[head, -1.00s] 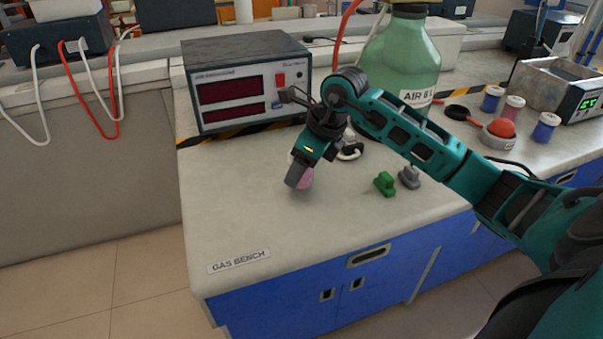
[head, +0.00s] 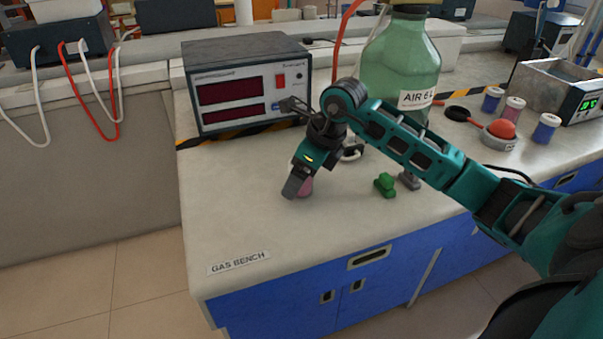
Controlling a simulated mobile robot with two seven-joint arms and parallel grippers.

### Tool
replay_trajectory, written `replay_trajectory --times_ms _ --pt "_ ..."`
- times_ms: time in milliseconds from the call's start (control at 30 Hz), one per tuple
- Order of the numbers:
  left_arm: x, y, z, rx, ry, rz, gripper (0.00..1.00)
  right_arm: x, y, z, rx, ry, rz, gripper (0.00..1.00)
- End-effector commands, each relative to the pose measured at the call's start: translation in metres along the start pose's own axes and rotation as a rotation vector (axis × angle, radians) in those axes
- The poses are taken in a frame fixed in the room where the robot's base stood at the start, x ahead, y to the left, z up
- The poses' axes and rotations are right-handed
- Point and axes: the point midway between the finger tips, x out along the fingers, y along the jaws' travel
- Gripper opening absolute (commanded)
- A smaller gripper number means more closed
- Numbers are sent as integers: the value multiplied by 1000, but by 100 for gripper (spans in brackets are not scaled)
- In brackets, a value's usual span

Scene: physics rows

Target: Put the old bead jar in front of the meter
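A small pink jar (head: 306,188), most likely the old bead jar, is at the fingertips of my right gripper (head: 298,187), mostly hidden behind the fingers. The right gripper points down and appears shut on it. The jar is at or just above the bench top; I cannot tell whether it touches. The meter (head: 246,82), a grey box with two dark red displays, stands at the back left of the bench. The jar is in front of the meter's right side, some way nearer the bench's front. My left gripper is not in view.
A green valve piece (head: 385,185) and a grey one (head: 409,180) lie right of the gripper. A big green AIR bottle (head: 400,65) stands behind my forearm. The bench's front left (head: 235,210) is clear.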

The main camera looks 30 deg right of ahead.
Motion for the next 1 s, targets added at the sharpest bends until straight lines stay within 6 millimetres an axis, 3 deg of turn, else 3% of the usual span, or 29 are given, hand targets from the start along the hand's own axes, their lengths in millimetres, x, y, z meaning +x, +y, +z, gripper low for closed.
replay_trajectory --times_ms 167,600,800,1000 --pt "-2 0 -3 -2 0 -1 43 -19 -1 1 -2 -1 -4 84" --pt "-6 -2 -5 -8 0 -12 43 -107 -1 1 -1 -1 -4 84" --pt "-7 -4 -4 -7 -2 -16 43 -121 0 1 0 0 -1 84" --pt "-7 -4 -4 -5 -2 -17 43 -122 0 1 0 0 0 84"
